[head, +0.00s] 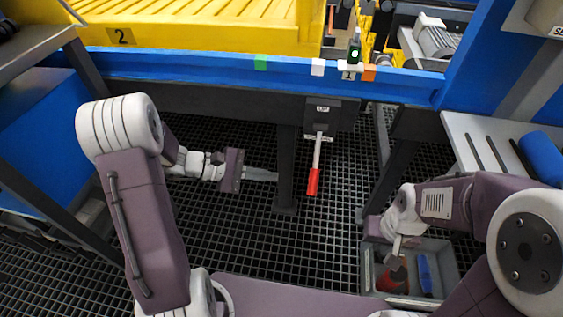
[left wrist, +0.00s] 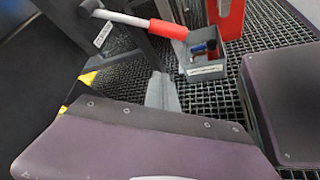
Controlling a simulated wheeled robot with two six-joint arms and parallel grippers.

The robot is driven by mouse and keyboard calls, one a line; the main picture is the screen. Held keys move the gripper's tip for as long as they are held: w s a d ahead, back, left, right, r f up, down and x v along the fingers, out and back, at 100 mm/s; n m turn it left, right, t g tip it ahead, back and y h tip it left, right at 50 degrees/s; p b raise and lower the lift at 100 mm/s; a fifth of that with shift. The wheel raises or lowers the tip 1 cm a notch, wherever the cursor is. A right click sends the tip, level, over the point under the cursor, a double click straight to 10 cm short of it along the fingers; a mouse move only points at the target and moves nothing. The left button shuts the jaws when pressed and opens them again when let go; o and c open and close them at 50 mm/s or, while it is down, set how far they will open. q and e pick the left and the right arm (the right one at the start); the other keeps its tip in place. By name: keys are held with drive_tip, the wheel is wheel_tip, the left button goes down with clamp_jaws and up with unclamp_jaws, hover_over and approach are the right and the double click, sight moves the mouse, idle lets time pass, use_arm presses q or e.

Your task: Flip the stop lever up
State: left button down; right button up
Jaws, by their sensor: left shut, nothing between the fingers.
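The stop lever (head: 313,181) hangs down from a dark labelled box (head: 322,113) under the blue conveyor rail, its red grip at the lower end. In the left wrist view the lever's red grip (left wrist: 168,28) lies beyond my fingers, with a gap. My left gripper (head: 272,177) is left of the lever, beside a dark post, shut and empty. Its grey fingers also show closed together in the left wrist view (left wrist: 162,92). My right gripper (head: 396,250) points down over a grey bin at the lower right; its fingers are too small to read.
The grey bin (head: 447,268) holds a red item and a blue item (head: 425,274). A dark post (head: 287,165) stands left of the lever. The blue rail (head: 210,66) runs above, with a yellow tray (head: 190,25) behind it. Open dark grating (head: 240,230) lies below.

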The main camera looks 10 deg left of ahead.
sight(316, 163)
use_arm(q)
drive_tip(key=b+x, duration=0.6)
drive_tip(key=x, duration=0.3)
drive_tip(key=r, duration=0.1)
drive_tip(key=s+d+r, duration=0.1)
drive_tip(key=s+r+b, duration=0.1)
drive_tip(key=shift+d, duration=0.35)
drive_tip(key=shift+r, duration=0.1)
